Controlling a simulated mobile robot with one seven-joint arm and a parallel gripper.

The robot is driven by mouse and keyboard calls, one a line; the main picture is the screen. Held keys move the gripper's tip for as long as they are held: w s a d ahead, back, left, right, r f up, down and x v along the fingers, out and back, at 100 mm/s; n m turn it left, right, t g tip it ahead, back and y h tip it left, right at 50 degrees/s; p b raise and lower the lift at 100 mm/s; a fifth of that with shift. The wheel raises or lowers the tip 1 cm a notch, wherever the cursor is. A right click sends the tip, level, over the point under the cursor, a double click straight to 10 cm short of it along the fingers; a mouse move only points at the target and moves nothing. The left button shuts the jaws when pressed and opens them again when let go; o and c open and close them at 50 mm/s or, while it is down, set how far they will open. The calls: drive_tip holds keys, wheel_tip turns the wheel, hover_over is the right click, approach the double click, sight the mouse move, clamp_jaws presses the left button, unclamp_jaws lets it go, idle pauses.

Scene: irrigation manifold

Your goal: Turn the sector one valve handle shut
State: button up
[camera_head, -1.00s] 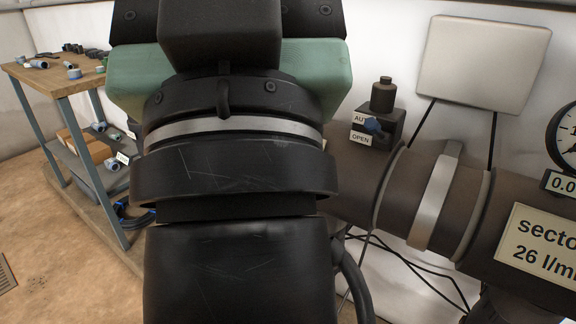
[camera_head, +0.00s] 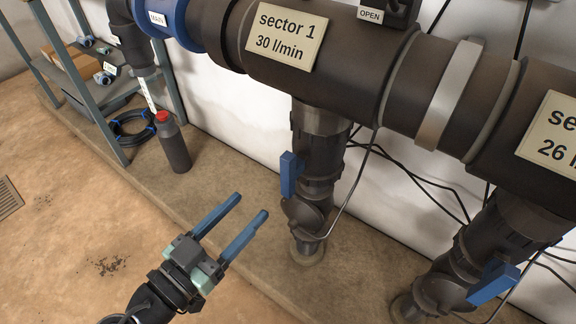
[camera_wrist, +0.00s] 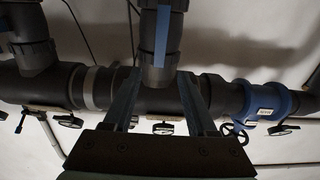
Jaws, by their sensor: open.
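The sector one valve handle (camera_head: 290,175) is a blue lever on the dark vertical pipe (camera_head: 322,140) under the "sector 1, 30 l/min" plate (camera_head: 286,36). It lies roughly along the pipe. My gripper (camera_head: 252,204) is at the lower left of the head view, its two blue fingers spread and pointing up right toward the valve. Nothing is between the fingers, and they are apart from the handle. In the wrist view, a blue handle (camera_wrist: 161,35) on a pipe shows beyond and between the fingertips (camera_wrist: 159,72).
A second downpipe with a blue handle (camera_head: 493,284) stands at the right. A dark bottle with a red cap (camera_head: 174,145) stands left of the valve. Loose black cables (camera_head: 415,170) hang behind the pipes. A shelf rack (camera_head: 95,85) stands at the left.

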sight(284, 170)
drive_tip(key=b+x, duration=0.2)
drive_tip(key=x, duration=1)
drive_tip(key=shift+w+d+b, duration=0.2)
drive_tip(key=shift+w+b, duration=0.05)
drive_tip(key=shift+b, duration=0.1)
clamp_jaws()
